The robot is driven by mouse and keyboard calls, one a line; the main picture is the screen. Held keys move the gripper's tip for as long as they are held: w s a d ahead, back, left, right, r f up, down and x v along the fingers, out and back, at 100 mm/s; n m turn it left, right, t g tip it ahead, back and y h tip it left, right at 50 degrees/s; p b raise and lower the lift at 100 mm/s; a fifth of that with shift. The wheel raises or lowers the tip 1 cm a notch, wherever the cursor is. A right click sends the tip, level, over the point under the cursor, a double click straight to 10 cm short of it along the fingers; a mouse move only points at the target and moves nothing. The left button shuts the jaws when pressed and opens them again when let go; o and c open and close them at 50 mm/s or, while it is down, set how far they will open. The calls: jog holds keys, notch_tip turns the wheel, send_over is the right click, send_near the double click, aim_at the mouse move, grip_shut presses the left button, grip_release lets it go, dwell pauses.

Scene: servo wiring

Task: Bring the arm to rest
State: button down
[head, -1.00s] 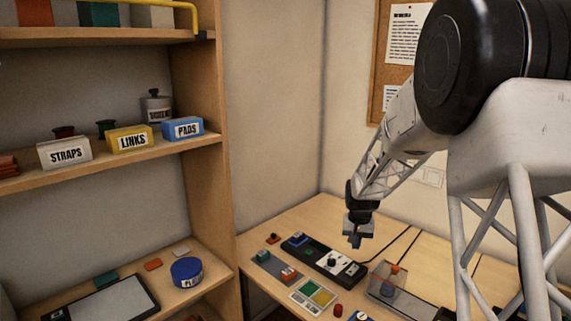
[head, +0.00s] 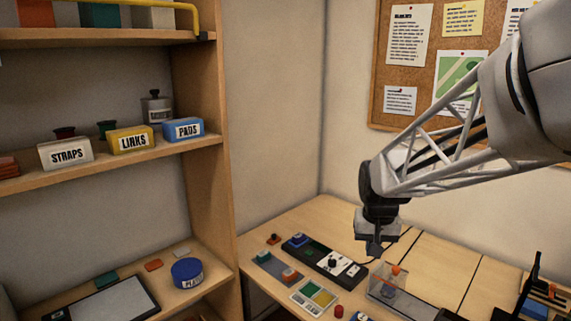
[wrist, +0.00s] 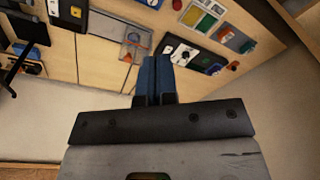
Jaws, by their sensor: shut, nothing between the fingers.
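My gripper (head: 374,249) hangs over the wooden desk in the head view, pointing down, at the end of my grey lattice arm. In the wrist view its two blue fingers (wrist: 155,75) are together with nothing between them. It is apart from the things on the desk, above the area near a black panel (head: 325,258) with a white face and dark knob. A clear box (head: 388,287) with an orange-red top piece stands just below and right of the gripper in the head view.
A shelf unit at left holds STRAPS (head: 65,152), LINKS (head: 131,139) and PADS (head: 184,130) bins, and a blue round tin (head: 187,272). Small panels and a colored-square tray (head: 314,297) lie on the desk. A corkboard (head: 420,75) hangs behind. A dark stand (head: 530,290) is at right.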

jog(key=s+a+r+n+t, duration=0.1)
jog(key=s+r, duration=0.1)
jog(key=s, duration=2.3)
jog(key=shift+s+a, duration=0.25)
jog(key=shift+a, duration=0.15)
